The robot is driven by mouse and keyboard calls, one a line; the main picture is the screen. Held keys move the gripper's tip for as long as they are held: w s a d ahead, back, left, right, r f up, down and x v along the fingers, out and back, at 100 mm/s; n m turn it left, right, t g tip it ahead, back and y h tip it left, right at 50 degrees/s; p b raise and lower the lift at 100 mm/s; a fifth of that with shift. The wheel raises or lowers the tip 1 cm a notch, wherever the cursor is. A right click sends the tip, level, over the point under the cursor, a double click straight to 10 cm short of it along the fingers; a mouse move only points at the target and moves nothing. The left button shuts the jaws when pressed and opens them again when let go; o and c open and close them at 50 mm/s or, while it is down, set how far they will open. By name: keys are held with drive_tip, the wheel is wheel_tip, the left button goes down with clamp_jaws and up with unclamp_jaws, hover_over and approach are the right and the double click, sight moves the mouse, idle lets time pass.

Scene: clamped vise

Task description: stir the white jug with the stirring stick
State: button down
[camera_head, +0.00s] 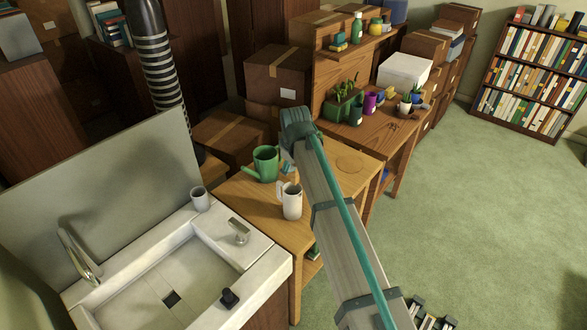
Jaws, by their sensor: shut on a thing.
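The white jug (291,203) stands upright on the wooden table (252,197), its handle toward the upper left. My arm reaches in from the lower right and bends down behind the jug. My gripper (287,168) is small and partly hidden by my own arm, just above and behind the jug's rim in the picture. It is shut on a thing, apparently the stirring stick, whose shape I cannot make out. I cannot tell whether the stick is inside the jug. The jug's inside is hardly visible.
A green watering can (265,164) stands close left of my gripper. A grey cup (199,198) stands on the white sink (270,272) at the left. Potted plants (343,103) and a purple cup (370,103) crowd the workbench behind. The table's right part is clear.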

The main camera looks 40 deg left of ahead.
drive_tip(key=shift+r+p, duration=0.4)
drive_tip(key=shift+r, duration=1.95)
